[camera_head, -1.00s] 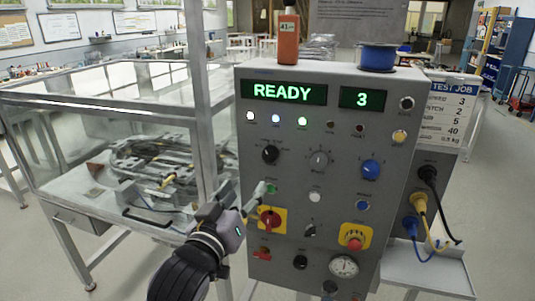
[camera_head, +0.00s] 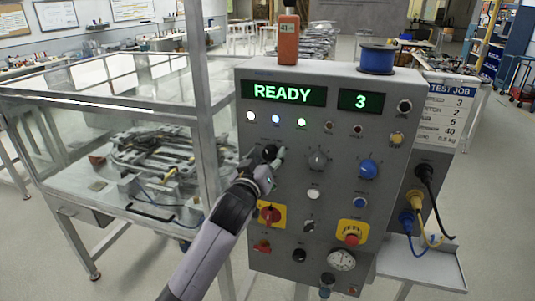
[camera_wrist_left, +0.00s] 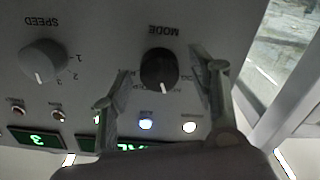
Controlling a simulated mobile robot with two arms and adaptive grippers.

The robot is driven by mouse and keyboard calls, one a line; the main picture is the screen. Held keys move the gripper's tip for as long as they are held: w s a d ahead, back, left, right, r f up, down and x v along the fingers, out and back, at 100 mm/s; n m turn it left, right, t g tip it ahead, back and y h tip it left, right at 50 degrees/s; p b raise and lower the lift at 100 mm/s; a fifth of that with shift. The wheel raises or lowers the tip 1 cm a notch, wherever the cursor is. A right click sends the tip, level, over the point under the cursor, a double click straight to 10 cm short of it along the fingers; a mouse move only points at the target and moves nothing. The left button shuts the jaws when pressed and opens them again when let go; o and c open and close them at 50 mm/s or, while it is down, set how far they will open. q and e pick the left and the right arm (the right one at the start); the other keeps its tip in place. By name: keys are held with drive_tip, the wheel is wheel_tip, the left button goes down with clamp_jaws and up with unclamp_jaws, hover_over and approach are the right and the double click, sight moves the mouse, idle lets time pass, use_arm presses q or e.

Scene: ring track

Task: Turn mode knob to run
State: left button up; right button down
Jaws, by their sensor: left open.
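The black mode knob (camera_wrist_left: 159,69) sits on the grey control panel (camera_head: 335,119), labelled MODE in the left wrist view, where the panel appears upside down. Its white pointer line shows on the knob's face, toward the indicator lamps. My left gripper (camera_head: 275,154) is at the knob in the head view and partly covers it. In the left wrist view the open fingers (camera_wrist_left: 165,72) stand on either side of the knob, with a gap visible on both sides. I cannot tell whether a fingertip touches the panel. My right gripper is not in view.
The grey speed knob (camera_head: 318,159) and a blue knob (camera_head: 369,169) are to the right. The red emergency button (camera_head: 351,232) and a red switch on yellow (camera_head: 269,214) are below. The display (camera_head: 283,93) reads READY. A framed enclosure (camera_head: 201,110) stands close on the left.

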use_arm(q)
drive_tip(key=shift+w, duration=0.15)
drive_tip(key=shift+c, duration=1.3)
drive_tip(key=c, duration=0.9)
